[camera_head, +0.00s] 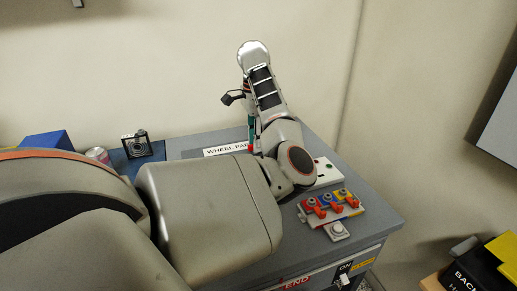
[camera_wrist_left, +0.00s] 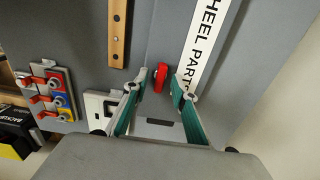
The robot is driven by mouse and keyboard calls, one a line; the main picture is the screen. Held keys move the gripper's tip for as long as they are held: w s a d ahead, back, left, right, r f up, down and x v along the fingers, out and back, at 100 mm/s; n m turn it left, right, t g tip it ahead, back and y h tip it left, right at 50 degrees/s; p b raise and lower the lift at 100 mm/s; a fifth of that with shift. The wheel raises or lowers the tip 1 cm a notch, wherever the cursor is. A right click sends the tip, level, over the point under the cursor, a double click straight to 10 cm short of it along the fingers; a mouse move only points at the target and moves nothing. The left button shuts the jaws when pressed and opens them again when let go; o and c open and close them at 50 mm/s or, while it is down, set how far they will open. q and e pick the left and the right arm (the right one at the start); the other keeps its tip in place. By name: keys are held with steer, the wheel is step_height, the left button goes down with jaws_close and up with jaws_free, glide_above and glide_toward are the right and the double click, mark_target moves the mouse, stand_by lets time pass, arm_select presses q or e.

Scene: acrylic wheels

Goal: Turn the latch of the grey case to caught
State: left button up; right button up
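A grey surface (camera_wrist_left: 250,60), apparently the grey case, carries a white "WHEEL PART…" label (camera_wrist_left: 205,45) that also shows in the head view (camera_head: 226,149). A red upright piece (camera_wrist_left: 161,74), apparently the latch, stands beside the label. My left gripper (camera_wrist_left: 159,80) is open, its teal fingers on either side of the red piece. I cannot tell whether they touch it. In the head view my left gripper (camera_head: 251,134) points down over the label's right end, partly hidden by my arm. My right gripper is in neither view.
A panel with red, blue and yellow switches (camera_head: 332,207) and a white plate (camera_head: 328,172) lie at the table's right. A camera (camera_head: 137,144) stands at the left. A wooden strip (camera_wrist_left: 118,32) lies near the gripper. A wall rises behind the table.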

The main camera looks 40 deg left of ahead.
arm_select(q)
jaws_close()
steer(key=shift+r, duration=0.1)
steer(key=m+p, duration=0.2)
steer(key=m, duration=0.2)
steer(key=shift+m, duration=0.3)
steer(key=shift+d, duration=0.1)
